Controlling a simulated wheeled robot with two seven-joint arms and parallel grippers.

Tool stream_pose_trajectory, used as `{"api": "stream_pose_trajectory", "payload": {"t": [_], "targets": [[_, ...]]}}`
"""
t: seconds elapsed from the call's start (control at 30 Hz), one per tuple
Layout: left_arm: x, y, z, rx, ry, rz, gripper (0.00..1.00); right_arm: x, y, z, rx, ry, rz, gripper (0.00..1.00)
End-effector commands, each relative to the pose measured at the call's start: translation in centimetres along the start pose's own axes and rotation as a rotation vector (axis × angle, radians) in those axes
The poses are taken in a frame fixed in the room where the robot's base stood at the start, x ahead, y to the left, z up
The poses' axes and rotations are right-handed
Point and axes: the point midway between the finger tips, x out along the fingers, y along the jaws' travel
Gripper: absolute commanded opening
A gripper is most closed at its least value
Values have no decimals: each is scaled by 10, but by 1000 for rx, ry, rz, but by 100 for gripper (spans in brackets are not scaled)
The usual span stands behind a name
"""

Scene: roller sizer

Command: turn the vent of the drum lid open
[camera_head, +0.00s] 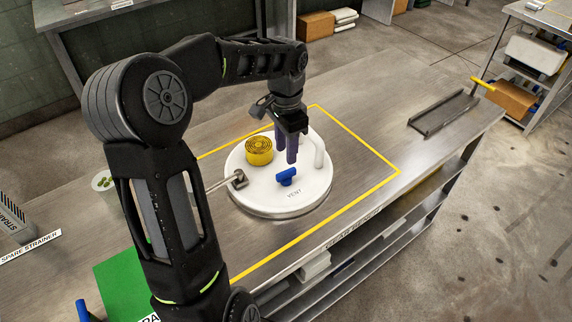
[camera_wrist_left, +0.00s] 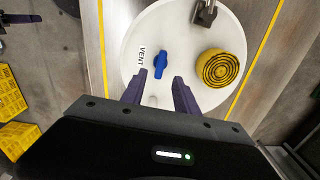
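The white round drum lid (camera_head: 252,198) lies on the steel bench, and it fills the middle of the left wrist view (camera_wrist_left: 205,30). Its blue vent handle (camera_head: 286,177) sits near the printed word VENT; it also shows in the left wrist view (camera_wrist_left: 160,64). My left gripper (camera_head: 286,157) points down over the lid, just behind the handle in the head view. In the left wrist view its purple fingers (camera_wrist_left: 160,86) are apart with nothing between them, and the handle lies just beyond their tips. My right gripper is in neither view.
On the lid are a yellow-black ringed cap (camera_head: 260,152), a white post (camera_head: 319,153) and a metal fitting with a rod (camera_head: 239,179). Yellow tape (camera_head: 368,148) frames the lid area. A metal tray (camera_head: 441,112) lies farther right; the bench between is clear.

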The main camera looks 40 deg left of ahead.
Motion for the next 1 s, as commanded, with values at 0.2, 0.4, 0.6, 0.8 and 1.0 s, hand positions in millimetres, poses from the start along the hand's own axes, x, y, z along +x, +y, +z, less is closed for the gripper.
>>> {"api": "stream_pose_trajectory", "payload": {"t": [0.2,0.4,0.6,0.8,1.0], "targets": [[10,0,1,0,-3,2,36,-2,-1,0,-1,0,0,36],[38,0,1,0,-3,3,36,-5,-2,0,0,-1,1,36],[67,0,0,0,-3,3,36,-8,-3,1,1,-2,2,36],[78,0,0,0,-1,0,36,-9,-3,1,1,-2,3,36],[78,0,0,0,0,0,36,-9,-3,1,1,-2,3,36]]}}
